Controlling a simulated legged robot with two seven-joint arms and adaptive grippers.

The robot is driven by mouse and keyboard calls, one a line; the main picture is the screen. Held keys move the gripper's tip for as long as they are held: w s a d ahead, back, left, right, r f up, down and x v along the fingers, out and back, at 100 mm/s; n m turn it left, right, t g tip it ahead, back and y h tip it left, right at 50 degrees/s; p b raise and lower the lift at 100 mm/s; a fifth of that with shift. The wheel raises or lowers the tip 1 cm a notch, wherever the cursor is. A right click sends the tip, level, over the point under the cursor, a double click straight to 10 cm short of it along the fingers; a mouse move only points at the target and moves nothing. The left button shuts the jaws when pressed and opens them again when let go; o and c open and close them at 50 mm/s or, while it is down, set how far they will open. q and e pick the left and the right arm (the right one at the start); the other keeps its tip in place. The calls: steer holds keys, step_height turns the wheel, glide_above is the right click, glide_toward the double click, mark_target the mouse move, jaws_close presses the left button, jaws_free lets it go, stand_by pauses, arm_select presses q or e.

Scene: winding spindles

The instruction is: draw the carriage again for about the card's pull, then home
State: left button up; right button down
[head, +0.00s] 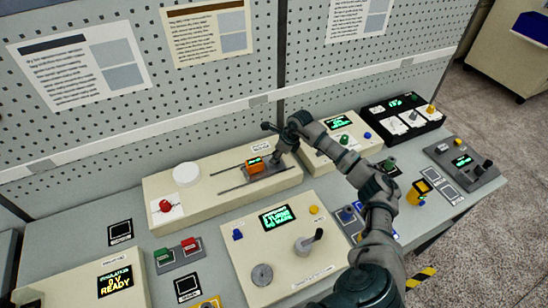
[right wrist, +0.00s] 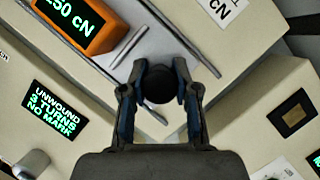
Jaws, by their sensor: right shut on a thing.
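The carriage (head: 264,177) is a dark grey plate on the slotted cream bench unit (head: 225,189), toward its right end. An orange gauge (head: 255,165) sits on it with a green readout. In the right wrist view the orange gauge (right wrist: 84,18) reads "50 cN", its left part cut by the frame edge. My right gripper (head: 279,157) is at the carriage's right side. In the right wrist view its fingers close around a dark round knob (right wrist: 160,87). A white card marked "cN" (right wrist: 226,9) is partly visible at the top. My left gripper is not in view.
A console (head: 283,262) with a lever (head: 309,241) stands in front; its screen (right wrist: 55,108) reads "UNWOUND 3 TURNS NO MARK". A red knob (head: 165,205) and white disc (head: 187,174) are at the unit's left. Another cream box (head: 345,146) stands close on the right.

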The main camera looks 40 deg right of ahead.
steer(key=c, duration=0.8)
jaws_free()
steer(key=shift+w+a, duration=0.1)
steer(key=shift+c, duration=0.2)
steer(key=v, duration=1.2)
